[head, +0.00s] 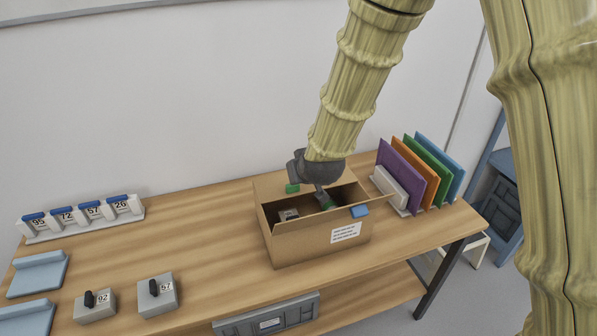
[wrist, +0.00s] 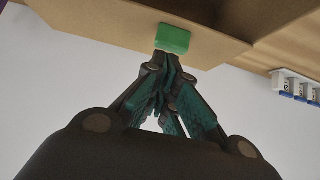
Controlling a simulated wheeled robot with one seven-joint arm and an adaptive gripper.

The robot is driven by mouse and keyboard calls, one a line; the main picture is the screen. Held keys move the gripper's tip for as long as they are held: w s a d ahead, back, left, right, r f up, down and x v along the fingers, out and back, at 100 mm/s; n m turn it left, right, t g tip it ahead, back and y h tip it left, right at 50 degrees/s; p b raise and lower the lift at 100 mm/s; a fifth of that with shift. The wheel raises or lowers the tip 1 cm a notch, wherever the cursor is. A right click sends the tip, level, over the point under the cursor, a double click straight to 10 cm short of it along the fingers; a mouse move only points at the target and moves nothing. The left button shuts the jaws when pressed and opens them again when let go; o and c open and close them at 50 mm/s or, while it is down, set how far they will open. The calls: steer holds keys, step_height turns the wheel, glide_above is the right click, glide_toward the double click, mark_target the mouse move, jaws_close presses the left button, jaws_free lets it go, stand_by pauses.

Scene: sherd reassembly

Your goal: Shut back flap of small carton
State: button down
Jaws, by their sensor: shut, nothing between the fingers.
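The small carton (head: 300,245) stands on the table with its top open. A blue tab (head: 360,211) sits at the top of its front side, above a white label. The back flap (head: 268,186) stands up at the rear and bears a green tab (head: 292,188). My gripper (head: 327,203) is over the carton, pointing down, in front of the flap's right part. In the wrist view my gripper (wrist: 172,62) is shut and empty, its tips close to the green tab (wrist: 174,38); whether they touch it I cannot tell. My gripper hides part of the flap.
A grey labelled item (head: 288,214) lies inside the carton. A rack of coloured folders (head: 415,172) stands close to its right. The table between is clear.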

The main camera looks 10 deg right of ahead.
steer(key=shift+s+a+f, duration=0.1)
steer(key=shift+s+f, duration=0.2)
steer(key=shift+f, duration=0.2)
steer(key=shift+r, duration=0.1)
stand_by(0.4)
steer(key=shift+r+p, duration=0.5)
steer(key=shift+r, duration=0.2)
steer(key=shift+s+r, duration=0.1)
steer(key=shift+s, duration=0.05)
